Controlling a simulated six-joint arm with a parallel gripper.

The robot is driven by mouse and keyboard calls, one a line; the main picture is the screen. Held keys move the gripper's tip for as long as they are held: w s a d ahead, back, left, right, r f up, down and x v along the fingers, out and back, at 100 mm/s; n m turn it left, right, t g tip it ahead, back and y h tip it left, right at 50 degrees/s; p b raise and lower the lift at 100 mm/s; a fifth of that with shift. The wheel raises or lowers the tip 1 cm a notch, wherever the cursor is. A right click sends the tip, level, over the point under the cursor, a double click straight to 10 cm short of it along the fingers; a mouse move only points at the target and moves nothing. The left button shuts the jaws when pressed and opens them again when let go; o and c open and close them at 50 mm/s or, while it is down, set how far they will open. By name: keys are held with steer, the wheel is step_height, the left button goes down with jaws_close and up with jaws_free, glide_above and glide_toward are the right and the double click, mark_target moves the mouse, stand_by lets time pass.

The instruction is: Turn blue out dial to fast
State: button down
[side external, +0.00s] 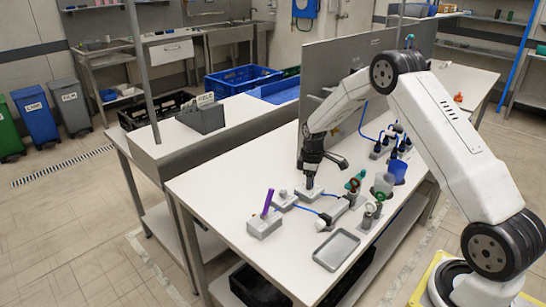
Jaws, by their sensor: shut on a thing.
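My gripper (310,186) points straight down over the white bench, its jaws shut at the top of a small grey unit (308,195). The dial between the jaws is hidden by the fingers, so its colour, its marks and its setting cannot be read. Another small grey block (284,201) stands close to the left of my gripper. A blue tube (304,208) runs from near that block towards a grey fitting with a white end (324,222).
A grey box with an upright purple lever (268,203) stands front left. An empty grey tray (337,250) lies in front. Green-topped valves (355,182), a blue cup (397,172) and dark bottles stand to the right. A grey panel (345,75) rises behind.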

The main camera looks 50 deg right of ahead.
steer(key=m, duration=0.5)
steer(key=shift+m, duration=2.4)
steer(key=shift+c, duration=2)
jaws_free()
steer(key=shift+r, duration=0.1)
steer(key=shift+r, duration=3.85)
